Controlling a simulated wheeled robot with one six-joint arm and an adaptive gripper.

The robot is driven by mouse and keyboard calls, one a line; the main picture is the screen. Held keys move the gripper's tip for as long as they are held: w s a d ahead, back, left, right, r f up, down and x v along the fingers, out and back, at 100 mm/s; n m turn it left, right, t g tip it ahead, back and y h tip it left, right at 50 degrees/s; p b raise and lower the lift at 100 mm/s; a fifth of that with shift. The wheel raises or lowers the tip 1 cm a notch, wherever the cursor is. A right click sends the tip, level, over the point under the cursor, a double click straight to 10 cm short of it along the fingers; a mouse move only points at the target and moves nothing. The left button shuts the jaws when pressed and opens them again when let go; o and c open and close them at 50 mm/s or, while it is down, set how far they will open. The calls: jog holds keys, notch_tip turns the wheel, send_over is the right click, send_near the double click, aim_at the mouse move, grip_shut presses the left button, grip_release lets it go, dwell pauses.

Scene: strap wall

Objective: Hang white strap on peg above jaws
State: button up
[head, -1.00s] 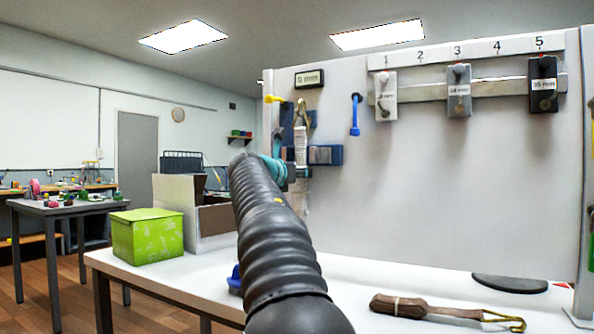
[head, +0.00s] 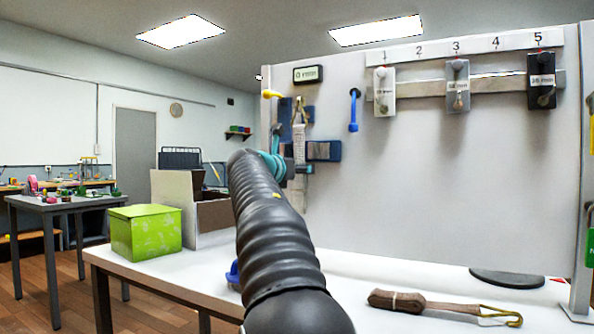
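A narrow white strap (head: 299,145) hangs upright on the board at the left, with a brass-coloured loop (head: 300,108) at its top. It lies in front of the blue jaws (head: 325,151). A yellow peg (head: 272,94) sticks out at the upper left of the jaws. I cannot tell what the loop rests on. My arm reaches up to the strap's left, and its teal wrist is beside the strap's lower part. My gripper (head: 291,169) is mostly hidden behind the wrist; its fingers and any hold on the strap cannot be made out.
A blue peg (head: 354,110) is right of the jaws. Weights (head: 384,92) hang on a numbered rail at positions 1, 3 and 5. A small display (head: 308,74) is above the jaws. A brown strap (head: 397,300) and green box (head: 146,232) are on the table.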

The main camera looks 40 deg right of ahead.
jog(key=v, duration=1.2)
notch_tip(320, 180, down, 13)
jog(key=w+a+m+y, duration=0.2)
jog(key=m+y, duration=0.2)
jog(key=m, duration=0.4)
jog(key=s+a+f+m+g+y, duration=0.1)
jog(key=s+a+f+m+y, duration=0.1)
jog(key=s+a+f+m, duration=0.3)
jog(key=s+a+f+m+y, duration=0.1)
jog(key=a+f+m+y, duration=0.15)
jog(key=f, duration=0.45)
jog(key=s+a+f+m+y, duration=0.3)
jog(key=s+a+f+y, duration=0.1)
jog(key=s+a+f, duration=0.5)
jog(key=s+a+f+m+y, duration=0.4)
jog(key=s+a+f, duration=0.4)
jog(key=s, duration=0.6)
jog(key=shift+a+f, duration=0.35)
jog(key=shift+a, duration=0.95)
